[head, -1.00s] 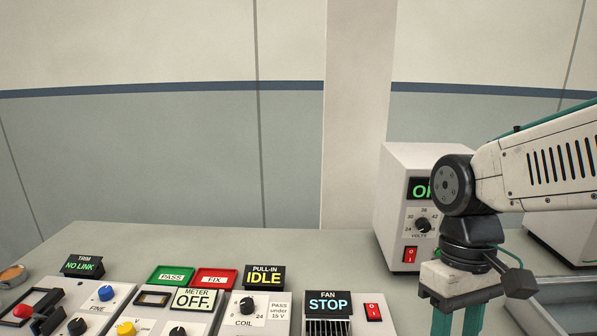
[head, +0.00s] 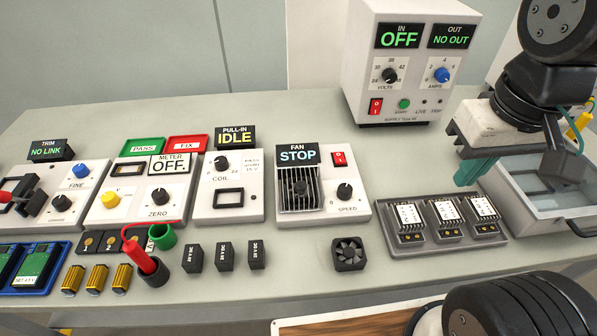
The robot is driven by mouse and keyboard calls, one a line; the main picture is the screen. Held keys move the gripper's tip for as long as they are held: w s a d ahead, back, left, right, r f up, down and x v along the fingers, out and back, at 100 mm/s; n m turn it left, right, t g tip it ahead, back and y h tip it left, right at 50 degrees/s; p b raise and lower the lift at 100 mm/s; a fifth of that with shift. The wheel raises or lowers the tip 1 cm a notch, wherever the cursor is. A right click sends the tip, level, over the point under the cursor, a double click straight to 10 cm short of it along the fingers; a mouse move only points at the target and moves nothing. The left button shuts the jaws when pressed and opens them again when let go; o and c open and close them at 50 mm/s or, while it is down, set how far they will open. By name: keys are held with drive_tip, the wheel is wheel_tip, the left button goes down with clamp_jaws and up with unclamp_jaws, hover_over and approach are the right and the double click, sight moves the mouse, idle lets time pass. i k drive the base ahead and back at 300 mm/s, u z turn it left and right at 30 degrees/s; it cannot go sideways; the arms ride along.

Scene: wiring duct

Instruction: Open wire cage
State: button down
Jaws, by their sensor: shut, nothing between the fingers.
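The fan unit (head: 329,214) is a pale box with a sign reading STOP, a red switch and a SPEED knob. A dark, barred wire cage (head: 299,188) lies over its left part and looks shut. A round dark hub shows behind the bars. My gripper (head: 465,178) has teal fingers and points down at the right, above the back of a tray of small modules. It is shut and empty, well apart from the cage.
A power supply (head: 408,60) stands behind, reading OFF. The module tray (head: 443,238) and a grey bin (head: 550,195) are at right. A loose small fan (head: 349,254) lies in front of the fan unit. The coil unit (head: 229,190) stands left.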

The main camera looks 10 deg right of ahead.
sight(300, 185)
drive_tip(key=k, duration=1)
drive_tip(key=u, duration=2.4)
drive_tip(key=i, duration=1.5)
drive_tip(key=z, duration=2)
